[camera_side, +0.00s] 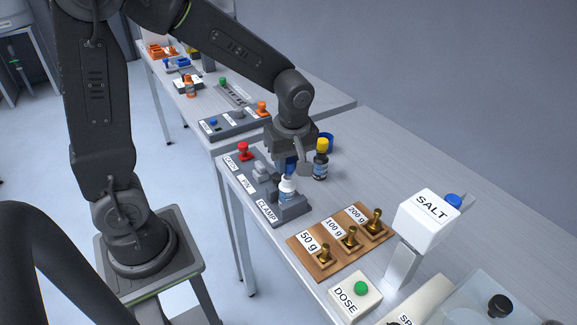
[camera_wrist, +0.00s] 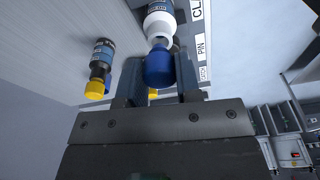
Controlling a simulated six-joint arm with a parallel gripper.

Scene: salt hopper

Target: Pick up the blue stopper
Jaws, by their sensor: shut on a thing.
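The blue stopper (camera_side: 291,166) is between the jaws of my gripper (camera_side: 290,160), at the white neck of a bottle (camera_side: 287,188). In the wrist view the stopper (camera_wrist: 158,68) sits between both fingers of my gripper (camera_wrist: 158,76), which is shut on it. The white bottle neck (camera_wrist: 160,24) is in line with the stopper and very close to it. I cannot tell whether they touch. The bottle stands upright in the grey clamp fixture (camera_side: 292,209). The fingers partly hide the stopper in the side view.
A dark bottle with a yellow cap (camera_side: 321,146) stands close to the right of my gripper, with a blue round thing (camera_side: 328,136) behind it. A red knob (camera_side: 243,150) is on the fixture's left end. Brass weights on a wooden board (camera_side: 315,262) and the SALT hopper (camera_side: 428,218) stand nearer the camera.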

